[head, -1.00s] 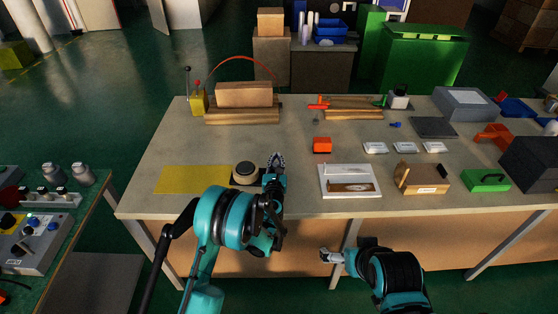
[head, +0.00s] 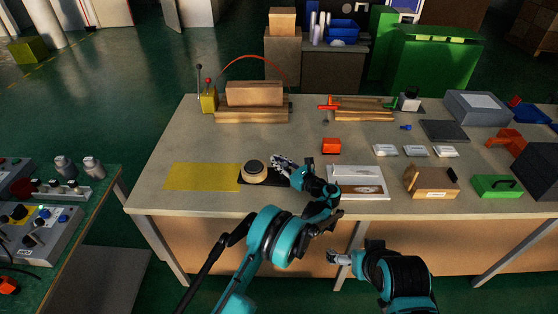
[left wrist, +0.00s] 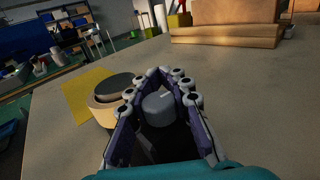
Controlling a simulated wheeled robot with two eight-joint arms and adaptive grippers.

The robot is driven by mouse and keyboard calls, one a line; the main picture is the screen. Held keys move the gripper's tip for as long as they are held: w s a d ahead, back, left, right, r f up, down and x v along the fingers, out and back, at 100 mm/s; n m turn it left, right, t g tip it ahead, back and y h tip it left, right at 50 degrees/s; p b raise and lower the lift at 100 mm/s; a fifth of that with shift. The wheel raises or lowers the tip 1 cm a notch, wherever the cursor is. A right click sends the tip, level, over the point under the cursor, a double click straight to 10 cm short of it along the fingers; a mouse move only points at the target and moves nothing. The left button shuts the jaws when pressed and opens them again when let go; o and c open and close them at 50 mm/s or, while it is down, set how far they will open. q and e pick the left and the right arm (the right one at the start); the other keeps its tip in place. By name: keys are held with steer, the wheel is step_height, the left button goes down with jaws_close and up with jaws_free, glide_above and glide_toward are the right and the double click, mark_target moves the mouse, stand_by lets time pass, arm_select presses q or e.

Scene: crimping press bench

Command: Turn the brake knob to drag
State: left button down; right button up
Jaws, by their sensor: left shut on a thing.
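The brake knob (left wrist: 158,108) is a grey round cap with a pale mark on top, seen between my fingers in the left wrist view. My left gripper (left wrist: 167,74) is shut on it, with a finger along each side. In the head view, my left gripper (head: 280,161) points left over the right end of a dark base plate (head: 272,182), and it hides the knob. A pale round spool with a black top (head: 254,171) sits on that plate, left of the fingers. My right gripper (head: 334,258) hangs before the bench front; its fingers are too small to judge.
A yellow mat (head: 203,177) lies left of the plate. A white tray (head: 358,187) stands close right of my left wrist, with a red-orange block (head: 331,145) behind it. Wooden blocks (head: 252,104) stand at the back. The bench between them and the spool is clear.

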mark_target(287, 167)
arm_select(q)
steer(key=shift+s+a+n+g+y, duration=0.15)
steer(key=shift+a+n+g+y, duration=0.05)
steer(key=shift+n+g+y, duration=0.7)
steer(key=c, duration=1.4)
jaws_free()
steer(key=shift+a, duration=0.1)
steer(key=shift+o, duration=0.2)
steer(key=shift+s, duration=0.1)
steer(key=v, duration=0.7)
steer(key=shift+d, duration=0.25)
